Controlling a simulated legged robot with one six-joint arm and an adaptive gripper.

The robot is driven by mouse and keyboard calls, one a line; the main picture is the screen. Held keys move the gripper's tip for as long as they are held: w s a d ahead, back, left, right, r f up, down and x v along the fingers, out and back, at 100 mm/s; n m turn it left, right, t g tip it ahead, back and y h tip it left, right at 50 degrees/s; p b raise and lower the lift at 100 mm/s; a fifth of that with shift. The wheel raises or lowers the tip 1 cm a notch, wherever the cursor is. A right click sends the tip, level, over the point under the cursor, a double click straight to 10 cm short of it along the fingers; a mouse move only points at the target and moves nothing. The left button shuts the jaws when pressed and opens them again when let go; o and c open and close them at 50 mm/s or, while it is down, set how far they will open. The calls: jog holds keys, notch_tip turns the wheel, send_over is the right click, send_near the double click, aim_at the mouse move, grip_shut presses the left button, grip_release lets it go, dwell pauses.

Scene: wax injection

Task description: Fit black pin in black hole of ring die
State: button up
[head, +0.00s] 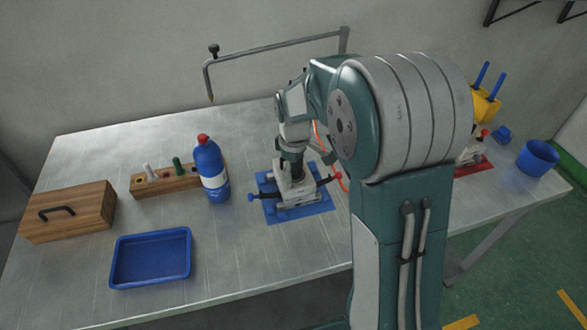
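My gripper (291,176) points down right over this die. The gripper's fingers are small and blend with the metal, so I cannot tell whether they are open or shut, or whether they hold the black pin. I cannot make out the black pin or the black hole. A wooden pin block (165,184) to the left holds a pale pin (150,173) and a green pin (178,166).
A blue bottle (211,172) with a red cap stands between block and die. A blue tray (151,258) and wooden box (68,212) lie left. A red mat (474,167) with another fixture and a blue cup (537,158) are right. A frame (275,47) rises behind.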

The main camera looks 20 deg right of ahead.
jog(key=shift+r, duration=0.15)
notch_tip(320, 180, up, 12)
jog(key=shift+f, duration=0.15)
dwell(0.7)
jog(key=s+r+m+t, duration=0.2)
jog(key=s+m, duration=0.2)
jog(key=s, duration=0.7)
jog(key=s+r+m+t, duration=0.1)
jog(key=s+m+t, duration=0.2)
jog(key=s, duration=0.9)
jog(key=shift+s+r+m+t, duration=0.15)
jog(key=shift+r+m+t, duration=0.2)
jog(key=shift+m, duration=0.65)
